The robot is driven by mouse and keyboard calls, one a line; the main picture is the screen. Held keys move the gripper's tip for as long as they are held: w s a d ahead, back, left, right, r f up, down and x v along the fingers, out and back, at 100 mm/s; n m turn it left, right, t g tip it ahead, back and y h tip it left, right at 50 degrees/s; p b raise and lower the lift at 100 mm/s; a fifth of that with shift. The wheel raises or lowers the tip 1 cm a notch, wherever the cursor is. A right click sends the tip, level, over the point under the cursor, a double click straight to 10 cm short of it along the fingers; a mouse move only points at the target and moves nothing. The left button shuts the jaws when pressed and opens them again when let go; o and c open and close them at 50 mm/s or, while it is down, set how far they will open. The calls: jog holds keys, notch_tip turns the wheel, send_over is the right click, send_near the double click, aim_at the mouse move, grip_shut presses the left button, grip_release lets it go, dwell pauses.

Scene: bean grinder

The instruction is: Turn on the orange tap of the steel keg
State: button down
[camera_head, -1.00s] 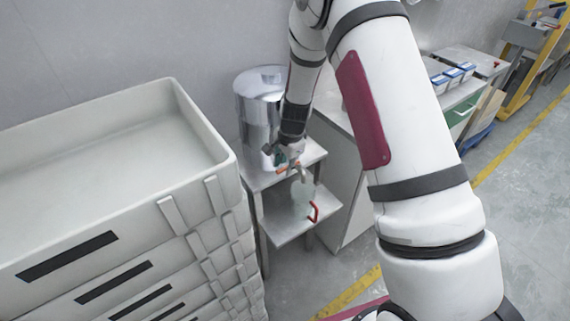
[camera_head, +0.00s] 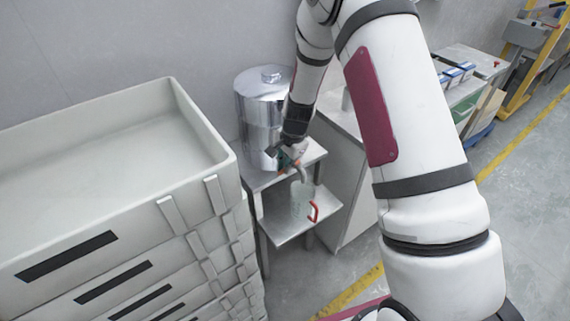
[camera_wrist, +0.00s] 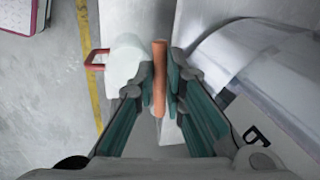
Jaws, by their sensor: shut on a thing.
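The steel keg (camera_head: 258,112) stands on the upper shelf of a small metal stand, against the wall. It also shows as a blurred shiny shape in the wrist view (camera_wrist: 215,48). The orange tap handle (camera_wrist: 159,75) lies between the teal fingers of my gripper (camera_wrist: 160,84), which is shut on it. In the head view my gripper (camera_head: 289,158) is at the keg's lower front and largely hides the tap. A pale jug (camera_head: 301,197) with a red handle stands on the lower shelf, below the spout.
The metal stand (camera_head: 285,229) has a bare lower shelf edge around the jug. Stacked grey crates (camera_head: 215,150) stand close on the left. A cabinet (camera_head: 345,165) stands right of the keg. Open floor lies in front, with a yellow line.

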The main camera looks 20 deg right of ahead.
jog(key=shift+s+d+n+g+y+b, duration=0.15)
jog(key=shift+s+d+n, duration=0.2)
jog(key=shift+n, duration=0.65)
jog(key=shift+s+d+n+g+y+b, duration=0.15)
jog(key=shift+s+d+n, duration=0.25)
jog(key=shift+n, duration=0.6)
jog(key=shift+s+d+n+g+y+b, duration=0.1)
jog(key=shift+s+d+n+y, duration=0.2)
jog(key=shift+n, duration=0.7)
jog(key=c, duration=1.7)
grip_release()
jog(key=shift+o, duration=0.2)
jog(key=v, duration=1.2)
jog(key=shift+s, duration=0.1)
